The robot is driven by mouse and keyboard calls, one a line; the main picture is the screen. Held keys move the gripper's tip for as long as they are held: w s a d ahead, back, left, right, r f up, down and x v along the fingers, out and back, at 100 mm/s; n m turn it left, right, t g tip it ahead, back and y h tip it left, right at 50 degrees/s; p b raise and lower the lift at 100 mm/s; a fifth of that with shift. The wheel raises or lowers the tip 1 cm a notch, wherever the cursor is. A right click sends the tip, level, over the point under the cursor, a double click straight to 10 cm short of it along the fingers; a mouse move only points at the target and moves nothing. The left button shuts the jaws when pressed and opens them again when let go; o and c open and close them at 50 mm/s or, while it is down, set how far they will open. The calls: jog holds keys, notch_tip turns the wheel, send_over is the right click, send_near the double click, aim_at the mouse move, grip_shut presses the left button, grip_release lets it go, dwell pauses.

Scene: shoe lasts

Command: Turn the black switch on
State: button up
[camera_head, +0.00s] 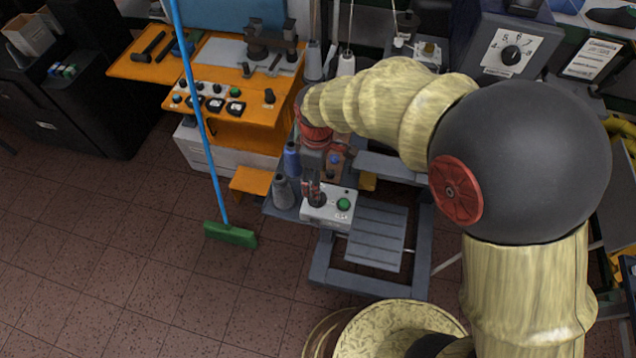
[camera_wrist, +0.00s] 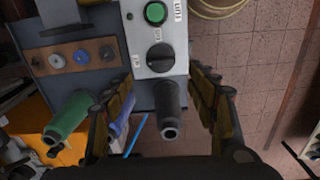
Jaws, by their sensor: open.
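The black switch (camera_wrist: 160,57) is a round dark knob on a light grey control box (camera_wrist: 180,40), below a green button (camera_wrist: 156,12) in the wrist view. The head view shows the box (camera_head: 330,216) with its green button (camera_head: 343,204) on the machine's front table; my gripper hides much of the switch there. My gripper (camera_wrist: 160,75) is open, one finger on each side of the box in the wrist view, with the knob between them. It appears close over the box in the head view (camera_head: 313,188). I cannot tell whether it touches the knob.
A dark grey spool (camera_wrist: 168,108) stands beside the box, between my fingers in the wrist view. A green spool (camera_wrist: 70,120) and a blue spool (camera_head: 291,158) are near. An orange bench (camera_head: 245,125) is behind left. Tiled floor in front is mostly clear.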

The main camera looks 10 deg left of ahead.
jog(key=shift+s+n, duration=0.1)
jog(key=shift+n, duration=0.2)
jog(key=shift+f+b, duration=0.55)
jog(key=shift+f, duration=3.3)
jog(key=shift+c, duration=0.3)
jog(key=c, duration=1.1)
